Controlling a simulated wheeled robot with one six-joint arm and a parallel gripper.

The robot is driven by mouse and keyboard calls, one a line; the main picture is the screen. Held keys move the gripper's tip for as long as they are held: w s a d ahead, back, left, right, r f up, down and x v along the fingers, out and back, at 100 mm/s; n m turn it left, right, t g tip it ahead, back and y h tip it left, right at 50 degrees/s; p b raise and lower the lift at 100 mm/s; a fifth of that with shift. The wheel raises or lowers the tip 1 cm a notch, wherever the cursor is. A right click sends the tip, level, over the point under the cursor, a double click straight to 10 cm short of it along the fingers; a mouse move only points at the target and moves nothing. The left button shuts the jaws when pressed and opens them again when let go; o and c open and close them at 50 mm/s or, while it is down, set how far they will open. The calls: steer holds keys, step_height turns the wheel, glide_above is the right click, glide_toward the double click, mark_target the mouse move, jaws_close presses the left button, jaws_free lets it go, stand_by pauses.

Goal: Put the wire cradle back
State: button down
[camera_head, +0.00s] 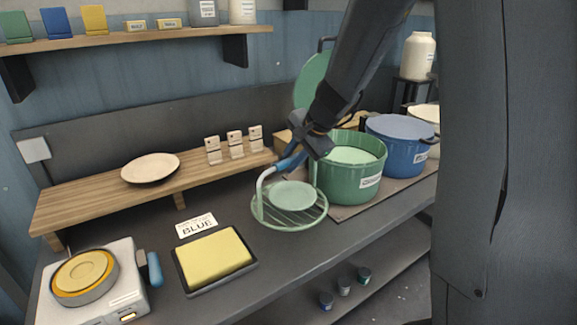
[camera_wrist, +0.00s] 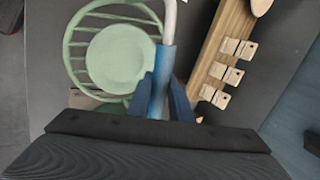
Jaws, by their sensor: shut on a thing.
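The wire cradle (camera_head: 288,226) is a round green wire basket with a pale upright handle that ends in a blue grip (camera_head: 291,161). A pale green plate (camera_head: 292,194) lies in it. My gripper (camera_head: 305,151) is shut on the blue grip, above and to the right of the basket. In the wrist view my gripper (camera_wrist: 166,98) has its fingers on both sides of the grip, and the cradle (camera_wrist: 77,52) with the plate (camera_wrist: 120,55) shows to the left. I cannot tell whether the basket touches the bench or hangs just above it.
A green pot (camera_head: 337,190) with pale green contents stands close on the right, then a blue pot (camera_head: 400,128). A yellow pad in a black tray (camera_head: 216,290), a "BLUE" card (camera_head: 197,225) and a hotplate (camera_head: 128,276) are left. A wooden shelf (camera_head: 100,207) holds a cream plate (camera_head: 150,168).

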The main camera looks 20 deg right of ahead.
steer(key=shift+w+f, duration=0.1)
steer(key=shift+f, duration=0.15)
steer(key=shift+f+b, duration=2.8)
steer(key=shift+f, duration=0.05)
steer(key=shift+f+b, duration=0.3)
steer(key=shift+b, duration=0.05)
steer(key=shift+s+f+b, duration=0.25)
steer(key=shift+f+b, duration=0.05)
steer(key=shift+f, duration=0.15)
steer(key=c, duration=1.5)
jaws_free()
steer(key=shift+w+d, duration=0.1)
steer(key=shift+w, duration=0.05)
steer(key=shift+r, duration=0.15)
